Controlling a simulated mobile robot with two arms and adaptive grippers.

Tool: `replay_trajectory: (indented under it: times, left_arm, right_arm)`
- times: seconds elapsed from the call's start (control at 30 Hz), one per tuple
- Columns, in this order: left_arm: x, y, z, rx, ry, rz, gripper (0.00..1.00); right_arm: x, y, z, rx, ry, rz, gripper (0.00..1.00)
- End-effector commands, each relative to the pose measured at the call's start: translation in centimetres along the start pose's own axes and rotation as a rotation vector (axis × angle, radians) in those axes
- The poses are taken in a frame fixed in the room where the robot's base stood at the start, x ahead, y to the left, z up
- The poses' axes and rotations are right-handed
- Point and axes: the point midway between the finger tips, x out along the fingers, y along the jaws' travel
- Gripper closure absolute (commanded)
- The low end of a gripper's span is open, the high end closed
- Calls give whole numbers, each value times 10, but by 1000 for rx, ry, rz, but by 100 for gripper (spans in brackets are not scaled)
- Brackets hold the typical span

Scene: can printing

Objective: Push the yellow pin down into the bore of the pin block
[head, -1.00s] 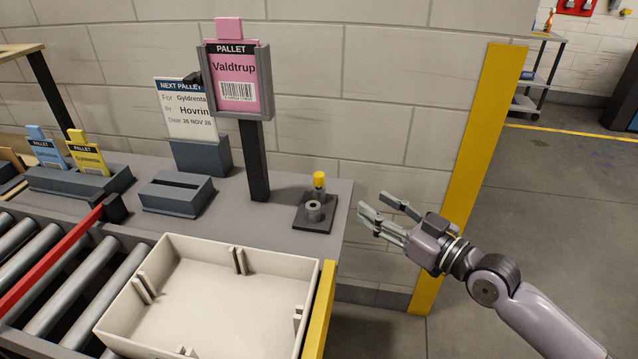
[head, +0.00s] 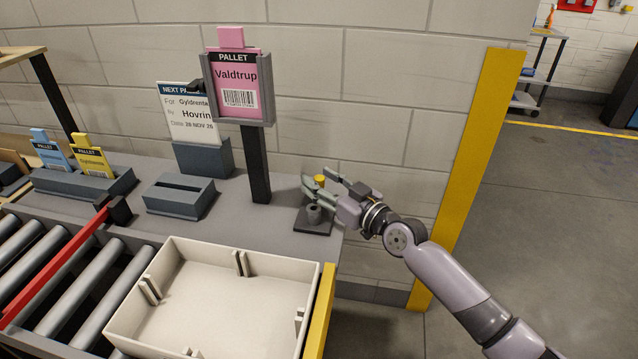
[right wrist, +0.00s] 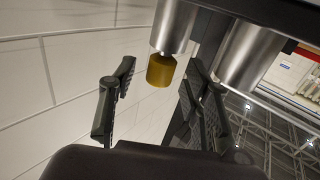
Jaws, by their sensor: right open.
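In the right wrist view, which looks upside down, the yellow head (right wrist: 161,70) sits on a shiny metal cylinder (right wrist: 172,27), beyond and between the two fingers (right wrist: 160,95). Whether a finger touches the pin cannot be told. The lower pin is partly hidden in the head view. My left gripper is not in view.
A dark post with a pink pallet card (head: 237,85) stands left of the pin block. A cream tray (head: 215,252) lies in front, beside rollers (head: 90,310). The brick wall (head: 390,140) is close behind the block. The bench's right edge is near.

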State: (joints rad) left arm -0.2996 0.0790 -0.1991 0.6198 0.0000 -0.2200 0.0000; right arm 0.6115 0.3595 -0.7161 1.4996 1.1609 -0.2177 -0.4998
Motion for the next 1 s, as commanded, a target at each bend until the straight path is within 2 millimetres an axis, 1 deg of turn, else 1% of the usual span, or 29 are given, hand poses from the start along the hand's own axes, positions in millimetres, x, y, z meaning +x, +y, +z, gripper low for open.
replay_trajectory:
  times: [0.03,0.1,0.37,1.0]
  left_arm:
    - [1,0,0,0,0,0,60]
    - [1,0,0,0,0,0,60]
    - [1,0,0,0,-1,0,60]
    - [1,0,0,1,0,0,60]
  right_arm:
    - [6,1,0,-1,2,1,56]
    - [10,1,-1,-1,2,1,56]
    - [12,1,0,-1,1,1,57]
    - [12,1,0,-1,1,1,99]
